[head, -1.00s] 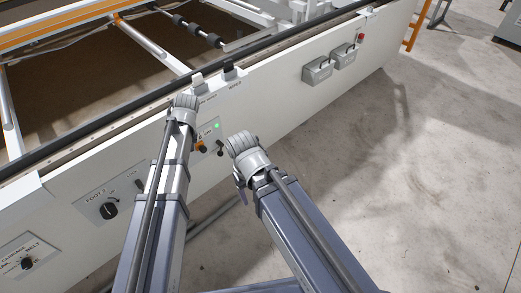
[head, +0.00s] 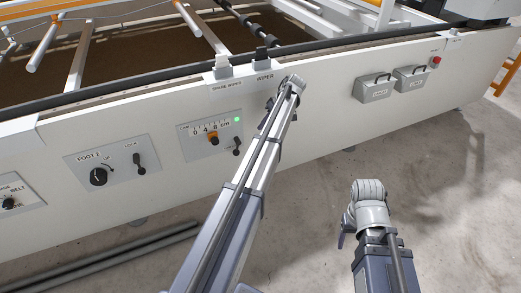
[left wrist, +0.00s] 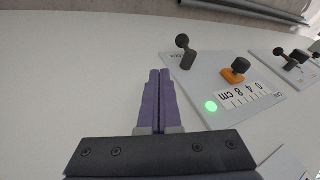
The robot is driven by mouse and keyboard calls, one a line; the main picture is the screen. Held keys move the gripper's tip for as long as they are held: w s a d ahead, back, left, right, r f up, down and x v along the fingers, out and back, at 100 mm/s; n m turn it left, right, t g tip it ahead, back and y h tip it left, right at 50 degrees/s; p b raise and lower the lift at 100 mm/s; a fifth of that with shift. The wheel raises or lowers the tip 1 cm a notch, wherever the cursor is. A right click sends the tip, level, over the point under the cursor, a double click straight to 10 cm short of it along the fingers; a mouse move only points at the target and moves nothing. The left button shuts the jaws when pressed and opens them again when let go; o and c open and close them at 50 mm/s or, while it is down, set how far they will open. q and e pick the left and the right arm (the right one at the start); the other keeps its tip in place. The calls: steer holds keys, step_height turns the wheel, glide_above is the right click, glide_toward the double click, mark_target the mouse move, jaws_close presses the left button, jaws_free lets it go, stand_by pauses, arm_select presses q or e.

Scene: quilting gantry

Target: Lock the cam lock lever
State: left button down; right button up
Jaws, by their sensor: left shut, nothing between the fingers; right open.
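A small black lever (head: 237,147) with a ball knob stands on the grey scale panel (head: 190,147), right of an orange-based knob (head: 213,139) and below a lit green light (head: 237,120). The lever also shows in the left wrist view (left wrist: 185,52), just beyond my shut, empty left fingers (left wrist: 160,72) and to their right, apart from them. In the head view my left gripper (head: 287,88) is right of the panel, its fingertips mostly hidden. My right gripper (head: 366,195) is open, low over the floor and away from the wall; its fingers are largely hidden.
A second panel, marked FOOT, has a dial (head: 98,176) and a similar black lever (head: 140,165) to the left. Two grey boxes (head: 375,89) and a red button (head: 436,60) are on the wall at right. Concrete floor (head: 460,220) at right is clear.

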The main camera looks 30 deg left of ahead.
stand_by(0.4)
arm_select(q)
steer(key=b+x, duration=0.3)
steer(key=x, duration=0.1)
steer(key=s+b+x, duration=0.1)
steer(key=b+x, duration=0.2)
steer(key=x, duration=0.1)
steer(key=s+b+x, duration=0.1)
steer(key=b+x, duration=0.2)
steer(key=x, duration=0.1)
steer(key=shift+s+a+r+b, duration=0.1)
steer(key=shift+a+r+b, duration=0.1)
steer(key=shift+r+b, duration=0.2)
steer(key=shift+s+a+f, duration=0.15)
steer(key=shift+s+a, duration=0.1)
steer(key=shift+s, duration=0.1)
steer(key=shift+a, duration=0.15)
